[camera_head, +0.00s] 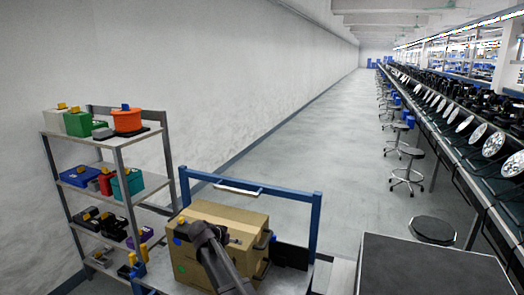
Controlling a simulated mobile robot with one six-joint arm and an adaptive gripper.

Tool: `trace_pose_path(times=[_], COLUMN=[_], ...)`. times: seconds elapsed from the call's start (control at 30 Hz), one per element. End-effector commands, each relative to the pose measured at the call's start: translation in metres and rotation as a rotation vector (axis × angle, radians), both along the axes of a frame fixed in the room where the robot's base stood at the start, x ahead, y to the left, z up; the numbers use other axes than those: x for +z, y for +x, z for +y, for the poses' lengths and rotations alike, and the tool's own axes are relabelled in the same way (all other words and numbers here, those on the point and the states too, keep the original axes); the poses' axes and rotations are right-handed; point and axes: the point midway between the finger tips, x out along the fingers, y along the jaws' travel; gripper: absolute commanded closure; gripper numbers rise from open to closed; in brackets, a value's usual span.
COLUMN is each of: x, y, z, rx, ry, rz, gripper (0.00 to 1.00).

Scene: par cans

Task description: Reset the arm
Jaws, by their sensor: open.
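My arm rises from the bottom of the view as dark grey links.
The cart has a blue frame (316,225). A metal shelf (85,140) with tools and boxes stands at the left by the wall. A dark-topped surface (430,268) is at the lower right. A long workbench with lamps and stools (407,170) lines the right. The aisle floor (300,150) is clear.

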Motion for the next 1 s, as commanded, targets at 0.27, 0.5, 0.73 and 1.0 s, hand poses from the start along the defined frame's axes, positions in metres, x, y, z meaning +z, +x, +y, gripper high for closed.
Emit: trace_pose_path(times=[0.27,0.5,0.73,1.0], x=[-0.036,-0.06,-0.077,-0.086], y=[-0.065,-0.129,-0.197,-0.259], z=[-0.119,-0.194,-0.246,-0.276], rx=[0.002,0.055,0.144,0.261], ry=[0.043,0.126,0.238,0.363], rz=[0.259,0.456,0.606,0.704], gripper=[0.37,0.37,0.37,0.37])
